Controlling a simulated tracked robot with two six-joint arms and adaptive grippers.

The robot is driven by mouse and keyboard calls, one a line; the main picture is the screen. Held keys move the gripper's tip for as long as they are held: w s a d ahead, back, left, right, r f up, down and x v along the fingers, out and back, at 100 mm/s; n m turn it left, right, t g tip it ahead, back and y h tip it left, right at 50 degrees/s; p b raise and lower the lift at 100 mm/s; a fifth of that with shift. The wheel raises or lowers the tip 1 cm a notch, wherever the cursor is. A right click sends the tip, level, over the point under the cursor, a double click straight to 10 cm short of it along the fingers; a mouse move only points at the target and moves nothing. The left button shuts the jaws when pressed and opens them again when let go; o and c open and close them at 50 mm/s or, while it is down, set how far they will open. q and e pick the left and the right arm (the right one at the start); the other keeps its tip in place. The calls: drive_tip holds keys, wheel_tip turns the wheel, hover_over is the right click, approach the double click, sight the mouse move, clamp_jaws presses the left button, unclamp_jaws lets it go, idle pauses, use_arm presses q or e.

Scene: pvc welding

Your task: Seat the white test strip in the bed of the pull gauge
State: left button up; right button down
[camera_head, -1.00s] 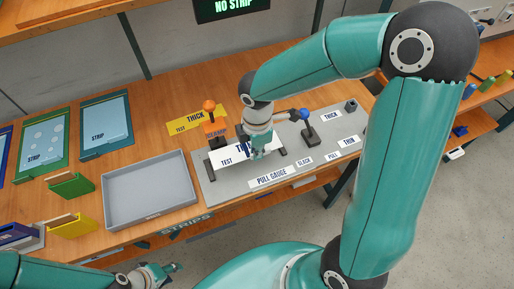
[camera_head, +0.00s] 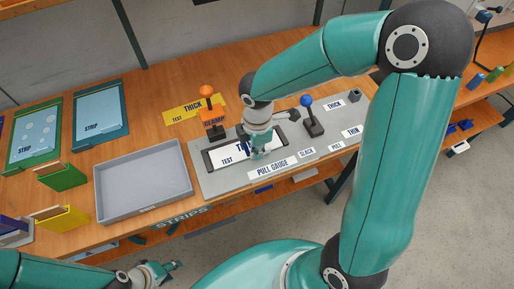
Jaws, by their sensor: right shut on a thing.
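The white test strip (camera_head: 228,160), lettered TEST, lies along the dark-rimmed bed (camera_head: 208,158) of the grey pull gauge (camera_head: 210,187), with the dark rim showing around it. My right gripper (camera_head: 256,153) points down and is shut on the strip near its middle, hiding part of its lettering. I cannot tell whether the strip is fully down in the bed. The orange-knobbed clamp (camera_head: 212,117) stands upright behind the bed's left part. My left gripper (camera_head: 158,272) is low at the front left, away from the gauge; its finger opening is unclear.
A blue-knobbed lever (camera_head: 311,118) stands on the gauge right of the bed. A yellow strip (camera_head: 190,109) lies behind the clamp. An empty grey tray (camera_head: 143,205) is left of the gauge. Green (camera_head: 62,177) and yellow (camera_head: 62,218) holders stand farther left.

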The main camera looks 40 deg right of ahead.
drive_tip(key=shift+f, duration=0.25)
drive_tip(key=c, duration=1.2)
unclamp_jaws()
drive_tip(key=shift+s+a+r+p, duration=0.1)
drive_tip(key=shift+s+r+p, duration=0.15)
drive_tip(key=shift+r+p, duration=0.5)
drive_tip(key=shift+s+a+r+p, duration=0.1)
drive_tip(key=shift+s+r+p, duration=0.25)
drive_tip(key=shift+r, duration=0.65)
drive_tip(key=s+a+r+p, duration=0.1)
drive_tip(key=s+r, duration=0.2)
drive_tip(key=s, duration=0.4)
drive_tip(key=shift+s+a, duration=0.25)
drive_tip(key=shift+a, duration=0.15)
